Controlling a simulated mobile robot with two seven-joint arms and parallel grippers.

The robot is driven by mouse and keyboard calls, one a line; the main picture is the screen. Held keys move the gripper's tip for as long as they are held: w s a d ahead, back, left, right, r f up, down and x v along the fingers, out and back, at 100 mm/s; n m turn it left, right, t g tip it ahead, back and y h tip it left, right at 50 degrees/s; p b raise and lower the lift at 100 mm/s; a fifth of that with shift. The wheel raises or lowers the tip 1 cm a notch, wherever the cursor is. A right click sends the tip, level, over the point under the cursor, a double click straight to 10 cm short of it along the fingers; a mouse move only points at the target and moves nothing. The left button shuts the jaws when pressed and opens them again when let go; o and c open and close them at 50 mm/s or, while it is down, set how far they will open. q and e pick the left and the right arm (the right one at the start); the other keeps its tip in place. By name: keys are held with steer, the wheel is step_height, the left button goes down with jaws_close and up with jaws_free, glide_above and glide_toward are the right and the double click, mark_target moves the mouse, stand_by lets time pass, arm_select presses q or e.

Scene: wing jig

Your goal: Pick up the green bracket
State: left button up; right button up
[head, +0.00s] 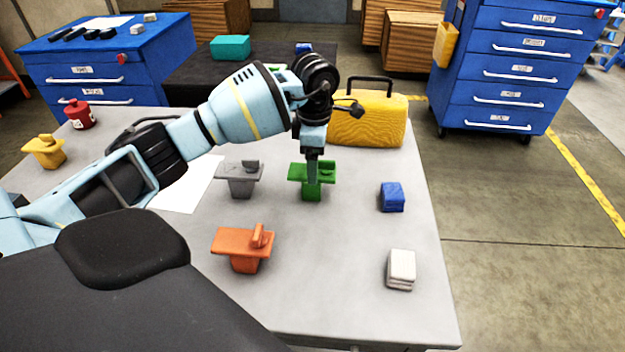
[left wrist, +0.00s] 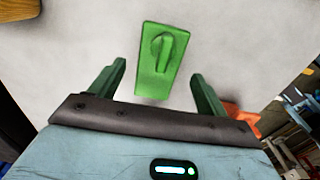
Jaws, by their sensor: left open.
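The green bracket (head: 312,188) stands upright on the grey table, near its middle. It has a flat top plate with a raised tab. In the left wrist view the green bracket (left wrist: 162,62) lies just ahead of the fingertips, roughly centred between them. My left gripper (head: 313,172) points down at the bracket in the head view and partly covers it. In the left wrist view its two fingers (left wrist: 159,80) are spread apart with nothing between them. I cannot tell whether a fingertip touches the bracket. My right gripper is not in view.
A grey bracket (head: 240,180) stands to the left and an orange bracket (head: 243,250) nearer the front. A yellow case (head: 368,122) stands close behind. A blue block (head: 392,197) and a white block (head: 400,270) sit to the right. The table's front right is mostly clear.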

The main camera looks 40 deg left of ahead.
arm_select(q)
steer(key=f, duration=0.4)
steer(key=shift+a+f, duration=0.25)
steer(key=shift+f, duration=0.15)
steer(key=shift+c, duration=0.3)
steer(key=c, duration=1.2)
